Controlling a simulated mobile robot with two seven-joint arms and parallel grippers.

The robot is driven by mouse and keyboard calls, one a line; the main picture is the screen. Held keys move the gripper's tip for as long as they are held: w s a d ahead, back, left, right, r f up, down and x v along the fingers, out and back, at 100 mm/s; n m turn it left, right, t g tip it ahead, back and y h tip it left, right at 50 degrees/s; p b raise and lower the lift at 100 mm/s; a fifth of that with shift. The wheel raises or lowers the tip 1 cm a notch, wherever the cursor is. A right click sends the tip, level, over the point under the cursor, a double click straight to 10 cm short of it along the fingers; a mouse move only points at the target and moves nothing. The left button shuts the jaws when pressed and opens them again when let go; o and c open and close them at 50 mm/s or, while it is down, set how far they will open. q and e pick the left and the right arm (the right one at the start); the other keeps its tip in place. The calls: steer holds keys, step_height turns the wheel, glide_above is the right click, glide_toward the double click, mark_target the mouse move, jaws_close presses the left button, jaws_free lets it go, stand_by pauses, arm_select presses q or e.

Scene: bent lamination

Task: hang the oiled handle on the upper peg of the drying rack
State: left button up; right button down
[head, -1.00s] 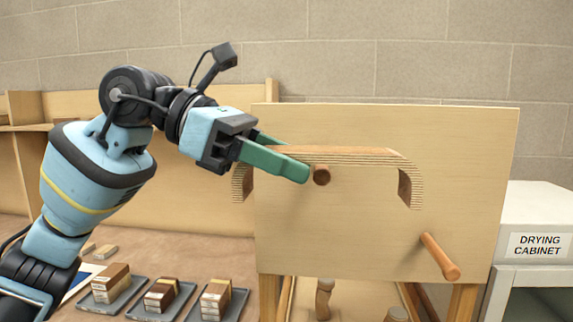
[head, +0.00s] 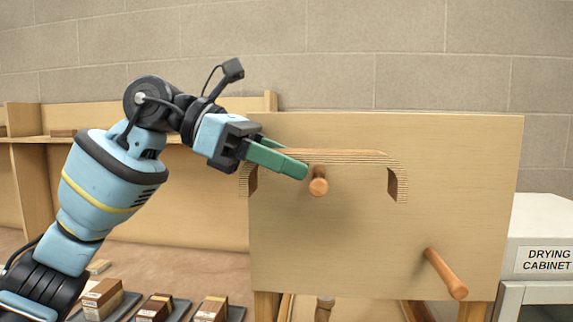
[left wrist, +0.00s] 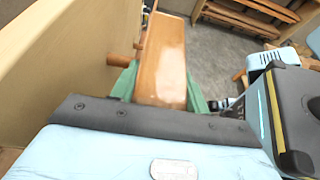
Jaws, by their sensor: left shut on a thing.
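The oiled handle (head: 350,157) is an arched strip of thin wood layers with two downturned ends. My left gripper (head: 290,163) is shut on its top bar, left of the middle, and holds it level in front of the rack board. In the left wrist view its smooth orange-brown top (left wrist: 160,65) lies between the green fingers (left wrist: 160,93). The drying rack (head: 350,240) is an upright pale board. Its upper peg (head: 318,186) shows just below the bar, between the handle's ends; I cannot tell whether they touch. My right gripper is out of view.
A bare lower peg (head: 447,275) sticks out at the board's lower right. The white drying cabinet (head: 540,235) stands to the right. Trays with small wood blocks (head: 103,298) lie on the bench at lower left.

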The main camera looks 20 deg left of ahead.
arm_select(q)
steer(key=shift+w+a+f, duration=0.1)
steer(key=shift+w+f, duration=0.1)
steer(key=shift+w, duration=0.2)
steer(key=shift+f, duration=0.5)
steer(key=shift+a, duration=0.2)
stand_by(0.4)
steer(key=o, duration=1.3)
steer(key=shift+f, duration=0.1)
steer(key=shift+o, duration=1.1)
steer(key=shift+s, duration=0.1)
steer(key=shift+c, duration=0.5)
steer(key=shift+a+r, duration=0.15)
steer(key=shift+r, duration=0.1)
